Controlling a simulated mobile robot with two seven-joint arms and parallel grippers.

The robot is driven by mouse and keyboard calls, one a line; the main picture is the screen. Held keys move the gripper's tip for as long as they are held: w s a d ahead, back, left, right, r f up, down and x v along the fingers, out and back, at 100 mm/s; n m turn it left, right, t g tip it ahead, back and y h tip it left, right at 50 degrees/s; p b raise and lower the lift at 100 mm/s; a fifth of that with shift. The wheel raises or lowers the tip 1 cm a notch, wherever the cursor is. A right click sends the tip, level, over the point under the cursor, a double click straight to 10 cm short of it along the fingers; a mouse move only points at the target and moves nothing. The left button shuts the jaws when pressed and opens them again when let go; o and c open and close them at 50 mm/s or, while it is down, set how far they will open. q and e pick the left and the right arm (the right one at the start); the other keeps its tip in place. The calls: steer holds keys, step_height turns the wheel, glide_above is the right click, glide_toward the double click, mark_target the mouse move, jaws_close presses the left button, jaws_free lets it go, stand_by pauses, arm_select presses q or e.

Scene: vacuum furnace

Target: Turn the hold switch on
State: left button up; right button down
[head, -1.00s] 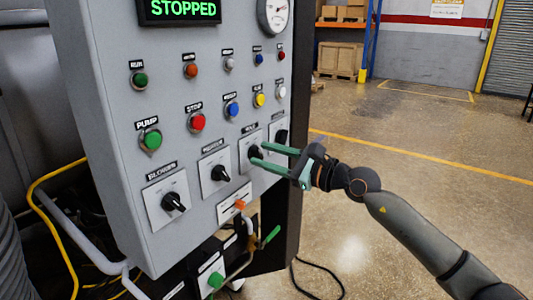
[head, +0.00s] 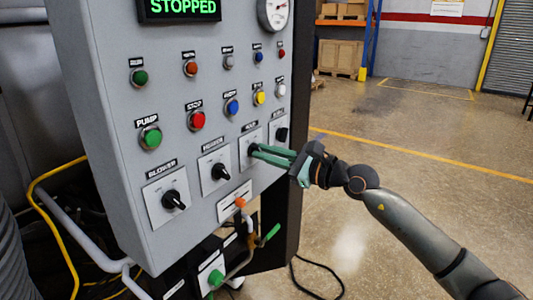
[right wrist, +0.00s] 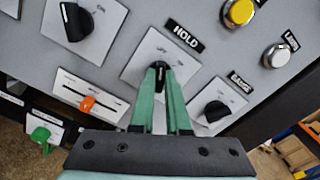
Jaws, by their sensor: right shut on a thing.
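The hold switch is a black rotary knob (right wrist: 160,72) on a white plate (right wrist: 142,58), under a black HOLD label (right wrist: 185,36) in the right wrist view. In the head view its white plate (head: 246,140) is the third in the row of rotary switches. My right gripper (right wrist: 160,80) has its green fingers shut on the hold knob; it also shows in the head view (head: 256,151). The fingertips hide part of the knob, and its exact angle is hard to read. My left gripper is not in view.
The heater knob (head: 220,172) and blower knob (head: 172,200) sit to the left, and another black knob (right wrist: 215,111) sits close on the right. An orange-handled slider (head: 239,203) is below. Open floor lies right of the cabinet.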

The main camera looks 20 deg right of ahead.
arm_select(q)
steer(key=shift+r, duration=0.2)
arm_select(e)
steer(key=shift+r+m+p, duration=0.2)
steer(key=shift+m+p, duration=0.7)
steer(key=shift+p, duration=0.25)
arm_select(q)
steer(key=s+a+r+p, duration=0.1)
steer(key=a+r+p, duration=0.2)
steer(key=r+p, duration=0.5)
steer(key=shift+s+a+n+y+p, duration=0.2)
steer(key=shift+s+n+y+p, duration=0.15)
steer(key=shift+p, duration=0.6)
arm_select(e)
steer(key=shift+w+d+f+m, duration=0.1)
steer(key=shift+f+m, duration=0.05)
steer(key=shift+m, duration=5.05)
steer(key=c, duration=0.9)
jaws_free()
steer(key=shift+d, duration=0.1)
